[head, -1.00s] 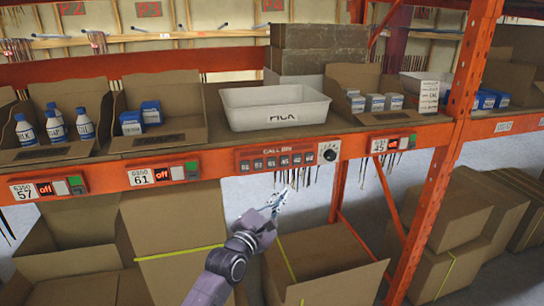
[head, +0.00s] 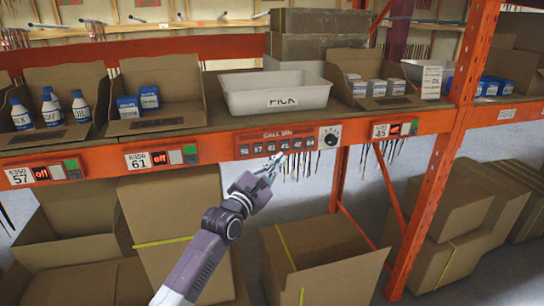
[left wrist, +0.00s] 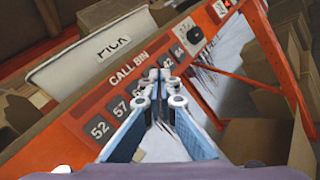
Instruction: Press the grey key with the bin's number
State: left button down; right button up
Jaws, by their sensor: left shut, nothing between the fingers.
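The CALL BIN panel (head: 276,134) is on the orange shelf beam below the white PICK bin (head: 275,113). It carries a row of grey numbered keys (head: 258,150) and a round dial at its right end. In the left wrist view the keys 52 (left wrist: 99,128) and 57 (left wrist: 121,109) are clear; the fingers partly cover the middle keys. My left gripper (head: 275,160) is shut and empty, its tips just below or in front of the middle keys. I cannot tell whether they touch a key. My right gripper is not in view.
Open cartons with bottles (head: 51,108) and blue boxes (head: 149,97) stand on the shelf. Label units 57 (head: 44,172), 61 (head: 160,157) and 45 (head: 394,130) sit on the beam. Large cardboard boxes (head: 315,260) stand below. An orange upright (head: 440,180) is at right.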

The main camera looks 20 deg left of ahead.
aim_at(272, 147)
pick_arm(q)
jog(key=w+a+b, duration=0.2)
jog(key=w, duration=0.1)
jog(key=shift+w+a+b, duration=0.2)
jog(key=shift+w+b, duration=0.05)
jog(key=shift+b, duration=0.05)
dwell(0.6)
dwell(0.7)
jog(key=shift+w+a, duration=0.25)
jog(key=shift+w, duration=0.1)
